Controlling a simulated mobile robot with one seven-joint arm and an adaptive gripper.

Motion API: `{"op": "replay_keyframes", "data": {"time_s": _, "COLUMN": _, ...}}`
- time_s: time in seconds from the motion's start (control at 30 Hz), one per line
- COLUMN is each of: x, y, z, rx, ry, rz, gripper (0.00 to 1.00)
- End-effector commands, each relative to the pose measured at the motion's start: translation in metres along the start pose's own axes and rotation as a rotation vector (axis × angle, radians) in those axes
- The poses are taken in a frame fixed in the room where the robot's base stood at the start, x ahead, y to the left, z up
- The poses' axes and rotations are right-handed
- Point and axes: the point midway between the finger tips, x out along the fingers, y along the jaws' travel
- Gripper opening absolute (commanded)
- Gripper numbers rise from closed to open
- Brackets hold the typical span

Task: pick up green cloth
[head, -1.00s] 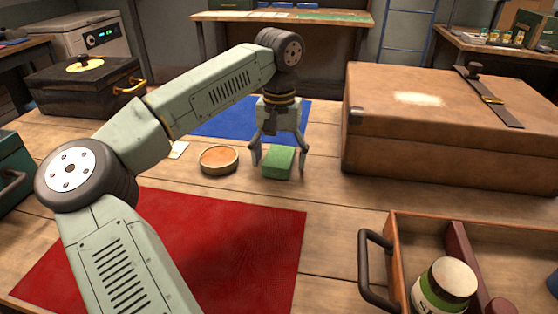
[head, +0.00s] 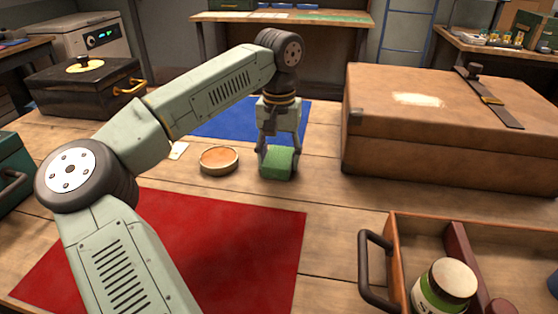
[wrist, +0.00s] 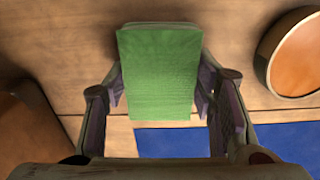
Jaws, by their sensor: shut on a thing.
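The green cloth (head: 278,163) is a small folded block on the wooden table, in front of the blue mat. My gripper (head: 277,155) points down over it, with its fingers closed in on the cloth's two sides. In the wrist view the cloth (wrist: 160,75) lies between the two fingers of my gripper (wrist: 162,92), which are shut on it. I cannot tell any gap between the cloth and the table.
A round shallow dish (head: 219,160) stands just left of the cloth. A big brown case (head: 430,140) is to the right. A blue mat (head: 215,125) lies behind and a red mat (head: 220,240) in front. An open drawer-like box (head: 398,262) holds a jar (head: 445,285).

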Motion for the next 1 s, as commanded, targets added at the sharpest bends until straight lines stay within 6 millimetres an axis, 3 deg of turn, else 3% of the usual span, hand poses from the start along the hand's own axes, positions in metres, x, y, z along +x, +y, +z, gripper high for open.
{"op": "replay_keyframes", "data": {"time_s": 0.27, "x": -0.009, "y": 0.0, "z": 0.0, "rx": 0.0, "ry": 0.001, "rz": -0.001, "gripper": 0.24}}
{"op": "replay_keyframes", "data": {"time_s": 0.5, "x": -0.037, "y": 0.001, "z": 0.001, "rx": 0.0, "ry": 0.001, "rz": -0.001, "gripper": 0.24}}
{"op": "replay_keyframes", "data": {"time_s": 1.0, "x": -0.045, "y": 0.058, "z": 0.11, "rx": 0.002, "ry": 0.002, "rz": -0.002, "gripper": 0.24}}
